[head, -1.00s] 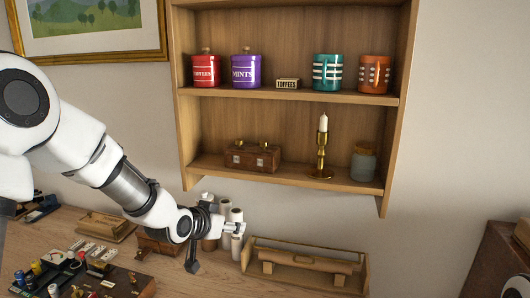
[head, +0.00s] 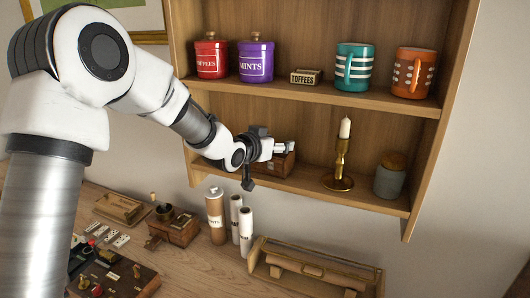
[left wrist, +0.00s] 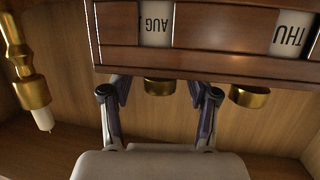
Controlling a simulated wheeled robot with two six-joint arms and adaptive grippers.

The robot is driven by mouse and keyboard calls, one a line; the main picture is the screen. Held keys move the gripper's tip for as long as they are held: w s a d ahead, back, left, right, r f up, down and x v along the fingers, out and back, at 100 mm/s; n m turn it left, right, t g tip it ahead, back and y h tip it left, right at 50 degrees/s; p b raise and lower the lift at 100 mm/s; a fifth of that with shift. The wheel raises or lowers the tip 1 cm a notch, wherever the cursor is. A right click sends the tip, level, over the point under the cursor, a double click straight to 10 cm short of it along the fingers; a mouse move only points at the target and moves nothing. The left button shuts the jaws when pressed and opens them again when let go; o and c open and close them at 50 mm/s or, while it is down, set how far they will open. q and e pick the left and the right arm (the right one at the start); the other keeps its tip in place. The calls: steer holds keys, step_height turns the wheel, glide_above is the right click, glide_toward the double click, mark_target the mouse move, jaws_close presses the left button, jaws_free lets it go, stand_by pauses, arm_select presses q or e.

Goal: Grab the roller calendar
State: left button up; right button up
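The roller calendar (head: 281,165) is a brown wooden block on the lower shelf of the wall unit, partly hidden behind my left gripper (head: 284,147) in the head view. In the left wrist view the calendar (left wrist: 215,38) appears upside down, with windows reading AUG and THU and two brass knobs. My left gripper (left wrist: 157,95) is open. Its fingers are spread on either side of one brass knob (left wrist: 158,86), with the tips close to the calendar's edge. I cannot tell whether they touch it. My right gripper is not in view.
A brass candlestick (head: 340,165) and a grey jar (head: 390,177) stand right of the calendar. The upper shelf (head: 310,92) above holds canisters, a toffees box and mugs. Below, the desk (head: 205,265) carries paper rolls (head: 246,225), a wooden rack and small boxes.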

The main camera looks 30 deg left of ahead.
arm_select(q)
steer(key=shift+s, duration=0.2)
steer(key=shift+s+r, duration=0.1)
steer(key=shift+s, duration=0.15)
steer(key=c, duration=0.4)
steer(key=shift+s+r, duration=0.1)
steer(key=shift+s, duration=0.05)
steer(key=c, duration=0.6)
jaws_close()
steer(key=shift+w, duration=0.2)
